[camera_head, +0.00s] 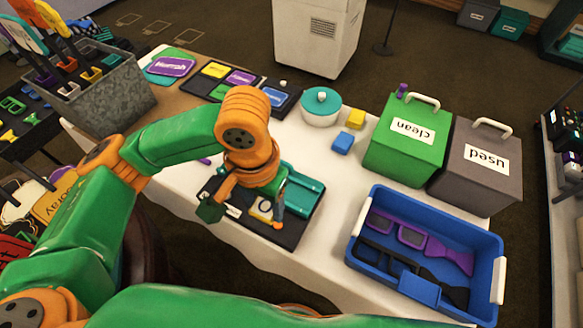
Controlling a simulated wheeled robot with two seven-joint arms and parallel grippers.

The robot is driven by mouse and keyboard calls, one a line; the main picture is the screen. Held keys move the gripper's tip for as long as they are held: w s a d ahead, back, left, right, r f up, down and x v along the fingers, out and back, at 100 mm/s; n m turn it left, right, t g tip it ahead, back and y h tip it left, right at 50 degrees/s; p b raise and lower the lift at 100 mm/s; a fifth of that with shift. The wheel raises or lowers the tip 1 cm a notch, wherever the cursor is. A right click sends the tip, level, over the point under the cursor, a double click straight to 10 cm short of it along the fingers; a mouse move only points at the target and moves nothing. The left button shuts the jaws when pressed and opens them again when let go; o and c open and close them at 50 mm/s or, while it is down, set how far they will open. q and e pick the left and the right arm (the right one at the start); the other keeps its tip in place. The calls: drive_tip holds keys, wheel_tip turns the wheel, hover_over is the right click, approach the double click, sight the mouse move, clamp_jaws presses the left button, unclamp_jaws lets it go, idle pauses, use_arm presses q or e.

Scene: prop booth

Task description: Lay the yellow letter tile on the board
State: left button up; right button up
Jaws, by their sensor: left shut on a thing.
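My left gripper (246,208) is over a dark board (287,237) near the front edge of the white table. It is shut on a pale tile with yellow on it and a dark mark like a letter (263,208), seen at its fingers. The wrist hides part of the board, and I cannot tell whether the tile touches it. A teal piece (303,190) is at the board's right side. My right gripper is not in view.
A white pot with a teal lid (321,108), yellow (355,118) and blue (343,142) blocks, and a metal crate (110,105) stand farther back.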

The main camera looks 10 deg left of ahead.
use_arm(q)
drive_tip(key=shift+w+f, duration=0.15)
drive_tip(key=shift+w, duration=0.25)
drive_tip(key=w+a+f, duration=0.1)
drive_tip(key=w+f, duration=0.1)
drive_tip(key=w, duration=0.2)
drive_tip(key=w+a+f+b, duration=0.1)
drive_tip(key=w+f, duration=0.2)
drive_tip(key=w+a+f+b, duration=0.1)
drive_tip(key=w+f, duration=0.2)
drive_tip(key=w, duration=0.1)
drive_tip(key=shift+w+a+f, duration=0.2)
drive_tip(key=shift+w+f, duration=0.05)
drive_tip(key=shift+w, duration=0.1)
drive_tip(key=shift+w+f, duration=0.2)
drive_tip(key=shift+f, duration=0.05)
drive_tip(key=shift+w+a+f, duration=0.1)
drive_tip(key=shift+w+f, duration=0.05)
drive_tip(key=shift+f, duration=0.75)
drive_tip(key=shift+w+f, duration=0.1)
drive_tip(key=shift+f, duration=0.75)
drive_tip(key=o, duration=1.3)
drive_tip(key=shift+f, duration=0.15)
